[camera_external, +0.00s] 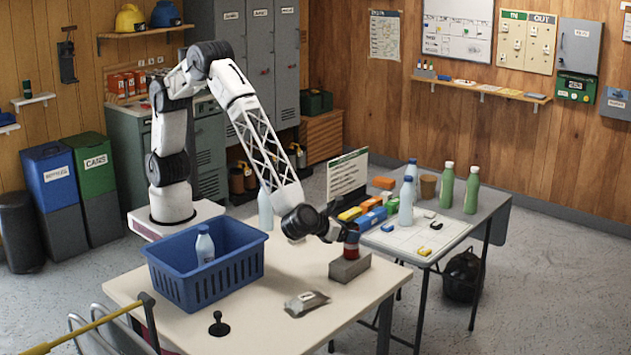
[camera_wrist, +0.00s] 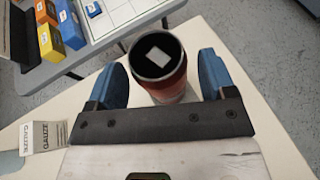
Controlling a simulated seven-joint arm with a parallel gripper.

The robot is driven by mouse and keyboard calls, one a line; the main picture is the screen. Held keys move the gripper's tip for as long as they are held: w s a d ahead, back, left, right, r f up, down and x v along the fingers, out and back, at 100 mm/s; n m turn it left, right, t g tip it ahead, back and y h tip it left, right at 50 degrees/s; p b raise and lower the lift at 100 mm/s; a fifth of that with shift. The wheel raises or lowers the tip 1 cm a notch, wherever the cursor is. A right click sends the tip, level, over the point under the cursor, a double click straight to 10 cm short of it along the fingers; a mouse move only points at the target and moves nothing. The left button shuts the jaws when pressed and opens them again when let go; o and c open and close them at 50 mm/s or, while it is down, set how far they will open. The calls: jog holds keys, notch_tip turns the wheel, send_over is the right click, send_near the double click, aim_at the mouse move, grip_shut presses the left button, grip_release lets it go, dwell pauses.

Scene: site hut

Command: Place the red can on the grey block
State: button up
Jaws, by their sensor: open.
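The red can (camera_external: 351,247), with a dark top, stands upright on the near table, at the top edge of the grey block (camera_external: 350,270) in the external view. I cannot tell for sure whether it is on the block or behind it. In the wrist view the can (camera_wrist: 168,78) is between the two blue fingers of my gripper (camera_wrist: 163,82), with a gap to each finger. My gripper (camera_external: 349,233) is open around the can's upper part.
A blue basket (camera_external: 205,265) with a bottle (camera_external: 204,245) stands left on the table (camera_external: 262,325). A silver packet (camera_external: 306,303) and a black knobbed thing (camera_external: 218,324) lie in front. A second table (camera_external: 446,235) behind holds bottles and coloured boxes.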

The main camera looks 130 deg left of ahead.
jog(key=v, duration=1)
jog(key=shift+r, duration=0.1)
dwell(0.4)
jog(key=s+a+r+n+g+h, duration=0.25)
jog(key=s+r+n, duration=0.45)
jog(key=s, duration=0.6)
jog(key=s+a+r+n+g+h, duration=0.2)
jog(key=s+a+r+n+h, duration=0.15)
jog(key=s+r, duration=0.75)
jog(key=s+d+n+h, duration=0.1)
jog(key=s+n, duration=0.3)
jog(key=s, duration=0.6)
jog(key=s+d+r+n+t+h, duration=0.1)
jog(key=s+d+n+h, duration=0.1)
jog(key=s, duration=0.9)
jog(key=s+d+n+h, duration=0.2)
jog(key=s+n, duration=0.4)
jog(key=s, duration=0.5)
jog(key=shift+r+t+h, duration=0.35)
jog(key=shift+r+h, duration=0.05)
jog(key=shift+h, duration=0.5)
